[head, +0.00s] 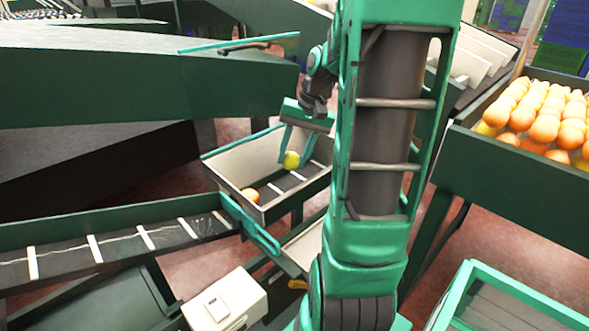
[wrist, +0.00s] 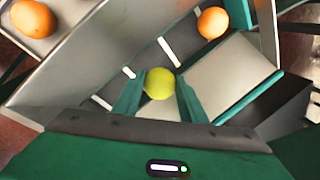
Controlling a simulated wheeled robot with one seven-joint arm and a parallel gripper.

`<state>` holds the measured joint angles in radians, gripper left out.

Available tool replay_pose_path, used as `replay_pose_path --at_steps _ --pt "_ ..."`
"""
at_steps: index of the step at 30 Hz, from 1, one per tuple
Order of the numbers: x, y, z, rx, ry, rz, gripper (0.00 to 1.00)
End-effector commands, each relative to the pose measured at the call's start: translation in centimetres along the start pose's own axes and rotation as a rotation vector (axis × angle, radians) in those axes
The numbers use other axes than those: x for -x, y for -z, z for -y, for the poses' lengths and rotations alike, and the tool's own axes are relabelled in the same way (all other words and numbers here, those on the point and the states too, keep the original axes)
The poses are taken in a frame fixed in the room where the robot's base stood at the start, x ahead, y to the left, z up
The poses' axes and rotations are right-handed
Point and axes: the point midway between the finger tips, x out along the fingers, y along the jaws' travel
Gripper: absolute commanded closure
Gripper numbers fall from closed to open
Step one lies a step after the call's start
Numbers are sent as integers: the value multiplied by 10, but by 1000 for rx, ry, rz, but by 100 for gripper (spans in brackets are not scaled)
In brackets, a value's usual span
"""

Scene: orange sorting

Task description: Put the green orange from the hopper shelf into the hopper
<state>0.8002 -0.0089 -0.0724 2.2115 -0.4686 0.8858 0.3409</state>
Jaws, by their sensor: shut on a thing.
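My gripper (head: 293,164) is shut on the green orange (head: 291,160), a yellow-green fruit held between its two teal fingertips. In the wrist view the green orange (wrist: 158,83) sits between the fingertips (wrist: 158,98). In the head view the fruit appears over the hopper (head: 236,188), a pale-walled box with a dark, white-slatted belt floor. The gap between the held fruit and the belt is hard to judge.
A slatted conveyor (head: 130,241) runs left from the hopper. A crate (head: 520,196) heaped with oranges stands at the right. A pale box (head: 226,300) stands in front. The wrist view shows one orange (wrist: 213,22) near the belt and another (wrist: 33,18) on a grey surface.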

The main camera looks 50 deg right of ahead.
Motion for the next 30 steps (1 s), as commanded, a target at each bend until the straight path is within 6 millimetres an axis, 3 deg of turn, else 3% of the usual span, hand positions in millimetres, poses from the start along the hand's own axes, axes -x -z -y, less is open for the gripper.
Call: replay_pose_path --at_steps 3,10,18,29,30 --pt "-6 12 -10 -2 0 -1 88" --pt "-14 16 -16 0 0 1 88" --pt "-46 16 -25 0 0 1 88" --pt "-49 16 -26 1 0 0 88" --pt "-49 16 -26 1 0 -1 55"
